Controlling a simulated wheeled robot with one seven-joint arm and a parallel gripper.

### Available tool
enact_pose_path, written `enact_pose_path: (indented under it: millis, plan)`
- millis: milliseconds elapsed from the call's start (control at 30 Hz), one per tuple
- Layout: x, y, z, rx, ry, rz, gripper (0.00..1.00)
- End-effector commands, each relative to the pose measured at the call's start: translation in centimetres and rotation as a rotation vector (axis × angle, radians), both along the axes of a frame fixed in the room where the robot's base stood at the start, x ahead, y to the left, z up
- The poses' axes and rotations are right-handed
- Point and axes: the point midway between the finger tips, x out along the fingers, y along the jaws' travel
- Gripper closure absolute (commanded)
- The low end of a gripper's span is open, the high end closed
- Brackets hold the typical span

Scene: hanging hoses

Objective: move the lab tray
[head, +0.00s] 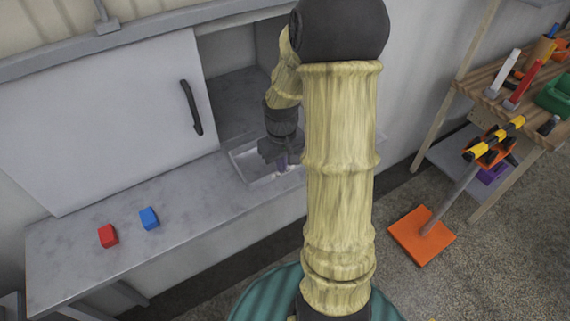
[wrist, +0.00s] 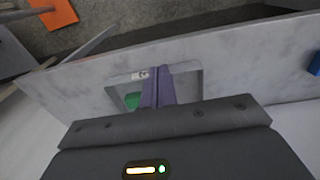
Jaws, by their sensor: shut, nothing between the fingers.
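The lab tray (head: 241,165) is a shallow grey tray on the grey counter, at the opening beside the white sliding panel. It also shows in the wrist view (wrist: 191,84), with a green item (wrist: 131,101) and a small white item (wrist: 140,75) in it. My gripper (head: 282,163) is over the tray, pointing down. Its purple fingers (wrist: 156,72) are together and empty, and cover the middle of the tray in the wrist view. I cannot tell whether the fingertips touch the tray. My arm hides the tray's right part in the head view.
A red block (head: 108,236) and a blue block (head: 149,218) lie on the counter (head: 190,210) at the left. The white panel (head: 110,130) with a dark handle stands behind them. At the right are a wooden shelf (head: 477,70) with tools and a stand on an orange base (head: 410,240).

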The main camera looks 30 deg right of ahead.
Motion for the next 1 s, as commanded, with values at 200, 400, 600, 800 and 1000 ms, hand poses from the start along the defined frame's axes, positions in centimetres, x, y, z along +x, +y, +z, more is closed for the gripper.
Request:
enact_pose_path:
  millis: [200, 400, 600, 800, 1000]
  plan:
    - [1.1, -4.0, -0.7, 0.024, 0.039, -0.004, 1.0]
    - [1.2, -4.1, -0.8, 0.024, 0.039, -0.001, 1.0]
    - [1.1, -4.0, -1.1, 0.024, 0.04, -0.002, 1.0]
    - [1.0, -4.0, -2.9, 0.025, 0.043, -0.002, 1.0]
    - [1.0, -4.0, -6.1, 0.025, 0.044, -0.001, 1.0]
